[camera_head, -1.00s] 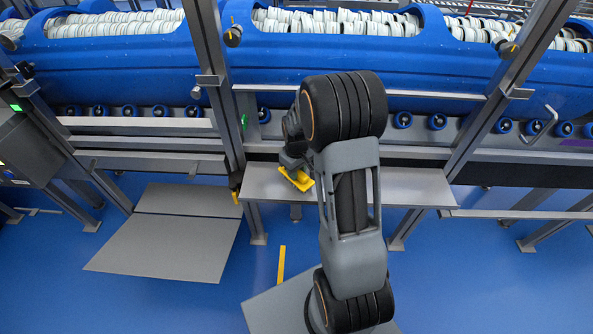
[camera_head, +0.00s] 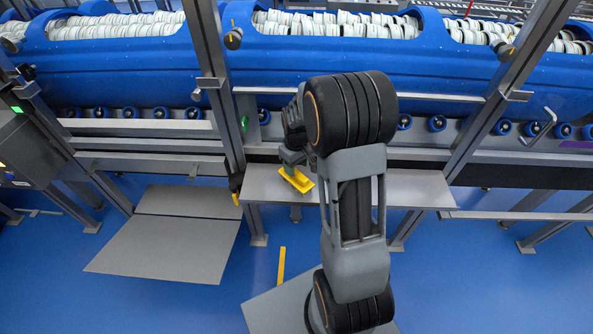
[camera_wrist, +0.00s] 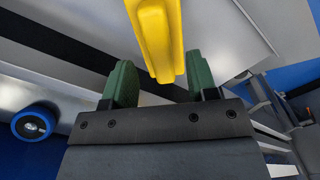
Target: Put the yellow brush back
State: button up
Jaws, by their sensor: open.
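The yellow brush (camera_head: 298,180) is at the left part of the grey shelf (camera_head: 415,187), under my gripper in the head view. Its bristles are not visible. In the wrist view the yellow brush (camera_wrist: 158,35) shows as a long handle between my two green fingertips. My gripper (camera_wrist: 160,68) is open, with a finger on either side of the handle and visible gaps at both sides. My wrist and arm hide part of the shelf and brush in the head view.
Steel posts (camera_head: 224,110) stand left and right of the shelf. A blue tub (camera_head: 345,62) full of white pieces lies behind, above blue rollers (camera_head: 437,123). A dark tool with a yellow tip (camera_head: 236,186) hangs by the left post. The shelf's right part is clear.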

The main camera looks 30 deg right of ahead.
aim_at(296, 172)
notch_tip(296, 172, up, 8)
jog(key=s+a+r+m+t, duration=0.1)
jog(key=s+a, duration=0.3)
jog(key=s, duration=0.4)
jog(key=s+a+r+m+t, duration=0.2)
jog(key=s+a+r, duration=0.2)
jog(key=s, duration=0.3)
jog(key=shift+s+a+r+p, duration=0.15)
jog(key=shift+s+a+p, duration=0.25)
jog(key=shift+a, duration=0.35)
